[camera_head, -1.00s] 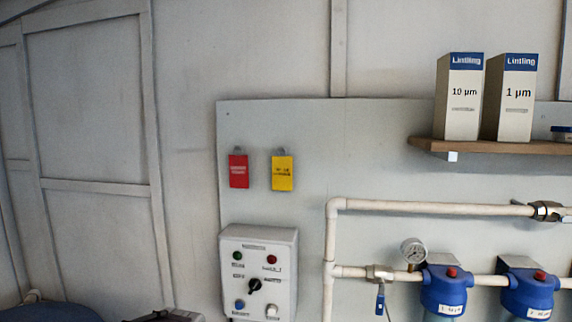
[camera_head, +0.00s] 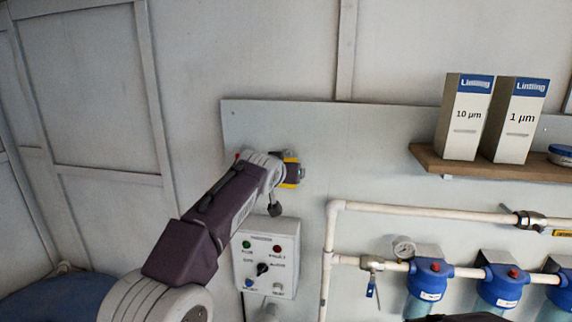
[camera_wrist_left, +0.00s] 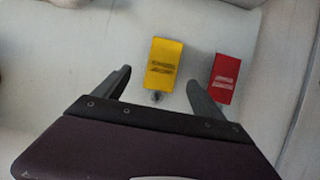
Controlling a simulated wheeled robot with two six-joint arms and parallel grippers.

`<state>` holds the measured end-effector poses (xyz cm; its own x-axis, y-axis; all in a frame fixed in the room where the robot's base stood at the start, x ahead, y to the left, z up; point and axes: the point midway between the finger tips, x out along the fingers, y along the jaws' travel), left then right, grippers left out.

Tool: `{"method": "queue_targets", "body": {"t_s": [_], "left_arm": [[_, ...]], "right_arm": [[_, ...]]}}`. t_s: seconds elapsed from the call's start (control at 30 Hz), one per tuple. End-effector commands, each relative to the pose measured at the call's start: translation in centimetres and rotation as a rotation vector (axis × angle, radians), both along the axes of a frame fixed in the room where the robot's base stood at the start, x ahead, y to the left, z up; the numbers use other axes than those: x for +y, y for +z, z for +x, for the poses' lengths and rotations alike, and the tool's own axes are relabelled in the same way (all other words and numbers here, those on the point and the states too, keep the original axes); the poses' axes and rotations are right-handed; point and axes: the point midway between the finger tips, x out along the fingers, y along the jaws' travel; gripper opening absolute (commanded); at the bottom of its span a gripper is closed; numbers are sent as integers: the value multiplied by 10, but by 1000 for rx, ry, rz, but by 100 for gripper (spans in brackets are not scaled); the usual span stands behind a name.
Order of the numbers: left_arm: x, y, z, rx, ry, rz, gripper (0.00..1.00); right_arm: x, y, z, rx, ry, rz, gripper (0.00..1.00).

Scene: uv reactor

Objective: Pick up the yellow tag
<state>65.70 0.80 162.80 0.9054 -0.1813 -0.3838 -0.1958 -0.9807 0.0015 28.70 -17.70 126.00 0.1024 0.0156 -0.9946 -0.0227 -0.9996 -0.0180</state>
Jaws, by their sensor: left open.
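The yellow tag (camera_wrist_left: 164,62) hangs on the grey wall panel, with its ring toward my gripper in the left wrist view. In the head view only small yellow parts of the tag (camera_head: 293,173) show behind my left gripper (camera_head: 287,165). In the left wrist view my left gripper (camera_wrist_left: 160,80) is open. Its two fingers stand on either side of the tag's ring end, with a gap on each side. I cannot tell whether the fingertips reach the tag's depth.
The red tag (camera_wrist_left: 224,78) hangs close beside the right finger in the left wrist view. Below the gripper is a control box (camera_head: 266,262). White pipes (camera_head: 420,210) and blue filter housings (camera_head: 430,280) are to the right. A shelf (camera_head: 480,168) holds two boxes.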

Motion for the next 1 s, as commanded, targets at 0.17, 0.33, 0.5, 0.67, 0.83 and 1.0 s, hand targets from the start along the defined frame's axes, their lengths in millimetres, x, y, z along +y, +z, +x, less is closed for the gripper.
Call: {"method": "queue_targets", "body": {"t_s": [0.17, 0.33, 0.5, 0.67, 0.83, 1.0], "left_arm": [[0, -1, 7, 1, 1, 1, 80], [1, -5, 33, 5, 2, 2, 80], [-3, -18, 52, 1, 0, 0, 80], [-4, -22, 53, -1, 0, -1, 80], [-4, -22, 53, -1, 0, 0, 49], [-4, -21, 52, -1, 0, 0, 15]], "right_arm": [[0, 8, 0, 0, 0, 0, 0], [0, 42, 0, 0, 0, 0, 0], [0, 53, 0, 0, 0, 0, 0], [0, 50, 0, 0, 0, 0, 0], [0, 50, 0, 0, 0, 0, 0], [0, 50, 0, 0, 0, 0, 0]]}}
